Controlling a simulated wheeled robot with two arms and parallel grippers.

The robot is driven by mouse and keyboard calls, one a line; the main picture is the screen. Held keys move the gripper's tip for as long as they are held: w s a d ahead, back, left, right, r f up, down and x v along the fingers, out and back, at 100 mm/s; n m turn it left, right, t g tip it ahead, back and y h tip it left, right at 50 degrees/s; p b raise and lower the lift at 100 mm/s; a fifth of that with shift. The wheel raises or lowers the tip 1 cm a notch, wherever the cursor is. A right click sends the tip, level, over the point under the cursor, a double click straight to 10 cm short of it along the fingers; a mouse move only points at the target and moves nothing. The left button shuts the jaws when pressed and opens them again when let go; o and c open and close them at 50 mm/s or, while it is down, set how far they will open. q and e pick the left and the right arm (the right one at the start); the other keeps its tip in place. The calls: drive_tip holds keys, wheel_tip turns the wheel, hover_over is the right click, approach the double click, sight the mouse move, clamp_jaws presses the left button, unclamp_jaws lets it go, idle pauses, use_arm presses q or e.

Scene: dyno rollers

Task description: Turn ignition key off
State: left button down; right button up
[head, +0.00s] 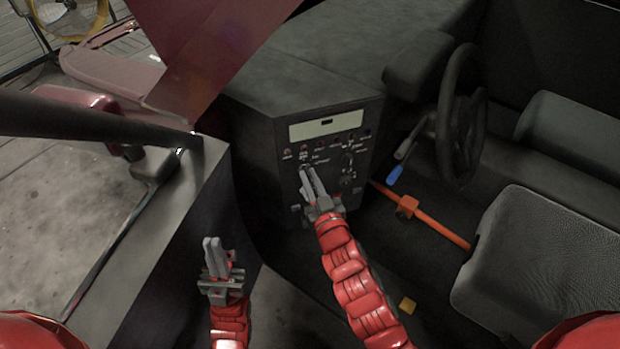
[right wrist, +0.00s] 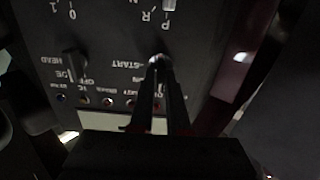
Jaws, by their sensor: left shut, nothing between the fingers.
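The control panel (head: 325,155) is on the side of the dark console. The ignition key is at the tips of my right gripper (head: 307,172), by the START label. In the right wrist view, a small bright part of the ignition key (right wrist: 157,58) shows at the tips. The fingers of my right gripper (right wrist: 157,70) are close together on either side of it and hide most of it, and its exact turn is not clear. My left gripper (head: 212,250) is shut and empty, pointing up, low and left of the panel, apart from it.
The steering wheel (head: 461,120) and a blue-tipped lever (head: 396,174) are right of the panel. An orange bar (head: 435,222) leads to a grey seat (head: 545,265). Other knobs surround the key. A door edge (head: 150,220) lies to the left.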

drive_tip(key=o, duration=0.4)
drive_tip(key=shift+s+d, duration=0.2)
drive_tip(key=shift+s, duration=0.35)
drive_tip(key=shift+p+v, duration=0.9)
drive_tip(key=shift+v, duration=7.25)
